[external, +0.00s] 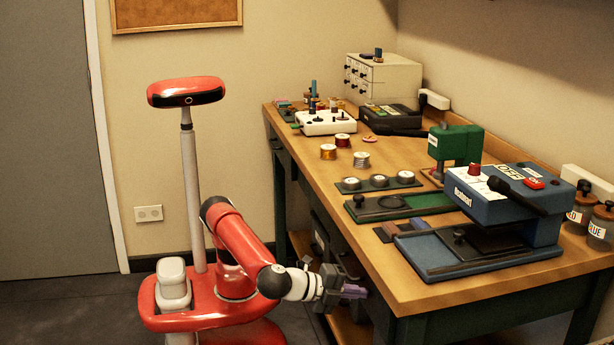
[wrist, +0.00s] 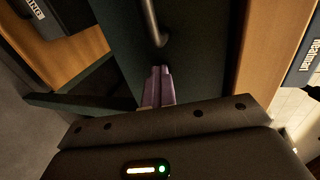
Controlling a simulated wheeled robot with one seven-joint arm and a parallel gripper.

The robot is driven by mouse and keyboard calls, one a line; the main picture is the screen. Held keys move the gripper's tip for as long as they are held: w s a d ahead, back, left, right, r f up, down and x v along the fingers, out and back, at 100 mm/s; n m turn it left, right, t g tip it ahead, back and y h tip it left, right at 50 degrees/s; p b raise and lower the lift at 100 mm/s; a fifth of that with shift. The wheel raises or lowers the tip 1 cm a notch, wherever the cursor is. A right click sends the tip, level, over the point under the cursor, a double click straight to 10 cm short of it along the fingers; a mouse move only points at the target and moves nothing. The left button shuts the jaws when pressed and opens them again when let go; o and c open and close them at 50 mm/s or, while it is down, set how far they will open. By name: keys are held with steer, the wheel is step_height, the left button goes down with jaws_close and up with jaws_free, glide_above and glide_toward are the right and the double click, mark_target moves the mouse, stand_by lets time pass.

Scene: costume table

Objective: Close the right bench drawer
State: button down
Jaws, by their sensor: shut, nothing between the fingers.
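My gripper (external: 358,291) is at the front of the bench, below the edge of its top, in the external view. Its purple fingers (wrist: 158,78) are together and empty in the wrist view. They point at a dark green drawer front (wrist: 195,65), close to the lower end of its grey metal bar handle (wrist: 153,22). I cannot tell whether the fingertips touch the front. How far the drawer stands out is not clear. In the external view my arm and the bench edge largely hide the drawer.
The wooden bench top (external: 405,285) carries a blue machine (external: 510,205), a green press (external: 455,145) and several small parts. A wooden lower shelf (wrist: 75,50) with a dark labelled box (wrist: 30,8) lies left of the drawer front in the wrist view. Open floor (external: 60,310) lies left of my base.

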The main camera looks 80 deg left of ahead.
steer(key=shift+w, duration=0.35)
steer(key=f+v, duration=0.1)
steer(key=v, duration=1.3)
steer(key=shift+s, duration=0.4)
steer(key=shift+f, duration=0.1)
